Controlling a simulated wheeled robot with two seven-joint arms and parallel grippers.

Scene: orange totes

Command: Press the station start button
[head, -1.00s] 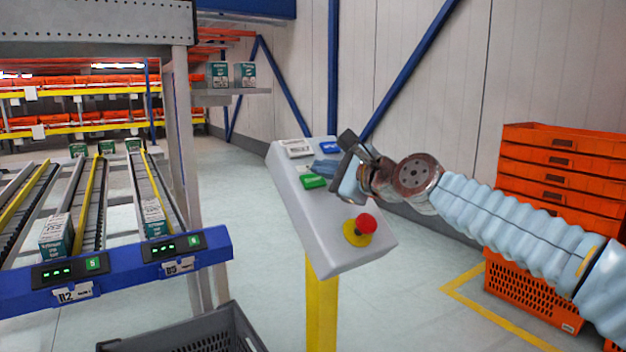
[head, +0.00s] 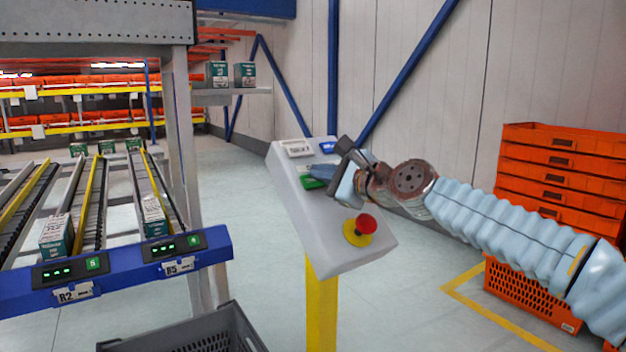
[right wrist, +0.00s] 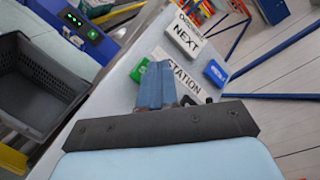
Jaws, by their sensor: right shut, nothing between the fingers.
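The station control box (head: 325,225) is a light grey sloped panel on a yellow post. Its green button (head: 311,183) is partly covered by my right gripper (head: 314,171), which is shut and empty over the upper part of the panel. In the right wrist view the green button (right wrist: 140,69) lies just left of the shut blue fingertips (right wrist: 158,68). A label reading STATION (right wrist: 182,88) is partly behind the fingers. I cannot tell whether the fingertips touch the panel. My left gripper is out of view.
A blue button (head: 327,147) and a NEXT label (right wrist: 183,37) are at the panel's top. A red mushroom knob (head: 366,224) on yellow is lower down. A grey tote (head: 190,335) is in front, orange totes (head: 556,180) at right, a flow rack (head: 120,270) at left.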

